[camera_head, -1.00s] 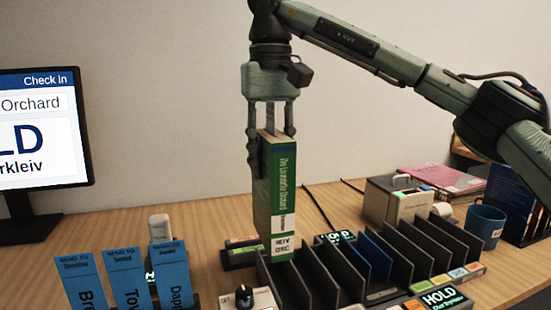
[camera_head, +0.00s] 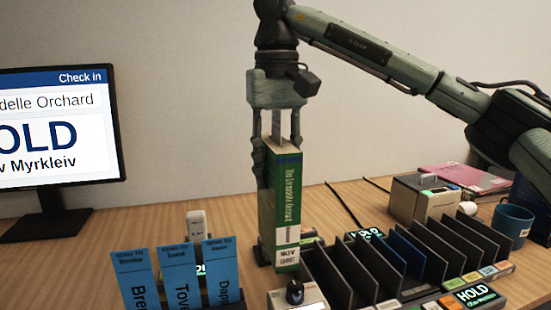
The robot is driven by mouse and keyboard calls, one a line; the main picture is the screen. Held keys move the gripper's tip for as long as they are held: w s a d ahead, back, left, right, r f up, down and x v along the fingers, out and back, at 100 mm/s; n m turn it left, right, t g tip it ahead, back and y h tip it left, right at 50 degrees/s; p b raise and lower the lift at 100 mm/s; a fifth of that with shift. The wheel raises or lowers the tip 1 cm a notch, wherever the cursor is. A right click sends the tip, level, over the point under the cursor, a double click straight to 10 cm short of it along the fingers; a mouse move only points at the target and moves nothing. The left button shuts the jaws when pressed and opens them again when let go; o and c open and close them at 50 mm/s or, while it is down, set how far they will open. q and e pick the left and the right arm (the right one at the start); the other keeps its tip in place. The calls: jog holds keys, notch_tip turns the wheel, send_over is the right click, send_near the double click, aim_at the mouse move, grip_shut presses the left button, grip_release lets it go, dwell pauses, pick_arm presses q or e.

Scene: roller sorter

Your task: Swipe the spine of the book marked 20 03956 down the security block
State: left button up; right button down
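The green book (camera_head: 280,208) is upright in the middle of the view, its spine towards me with a white label low down. The label text is too small to read surely, and I see no 20 03956. My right gripper (camera_head: 277,150), on the arm from the right, is shut on the book's upper part, a finger at each side. The lower end of the book is in front of a low dark block (camera_head: 262,252), which it partly hides. I cannot tell whether they touch, or whether this is the security block. My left gripper is not in view.
A rack of dark dividers (camera_head: 350,268) stands right of the book. A pale box with a black knob (camera_head: 297,297) is just in front. Blue signs (camera_head: 178,275) stand left. A monitor (camera_head: 60,125) reads HOLD. Behind the rack are a beige device (camera_head: 420,197) and blue mug (camera_head: 512,226).

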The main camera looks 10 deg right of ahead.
jog(key=shift+s+f, duration=0.3)
jog(key=shift+f, duration=0.2)
jog(key=shift+s+f, duration=0.3)
jog(key=shift+f, duration=0.2)
jog(key=shift+s+f, duration=0.3)
jog(key=shift+f, duration=0.45)
jog(key=shift+f+b, duration=0.35)
jog(key=shift+f, duration=0.55)
jog(key=shift+f+b, duration=0.4)
jog(key=shift+f, duration=0.05)
jog(key=shift+f+b, duration=0.4)
jog(key=shift+f, duration=0.1)
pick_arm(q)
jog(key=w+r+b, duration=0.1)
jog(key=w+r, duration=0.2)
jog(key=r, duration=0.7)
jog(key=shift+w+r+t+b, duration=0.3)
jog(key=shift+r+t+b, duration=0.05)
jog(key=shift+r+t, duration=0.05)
pick_arm(e)
jog(key=shift+f, duration=1.5)
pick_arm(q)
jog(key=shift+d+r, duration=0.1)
pick_arm(e)
jog(key=shift+w, duration=0.1)
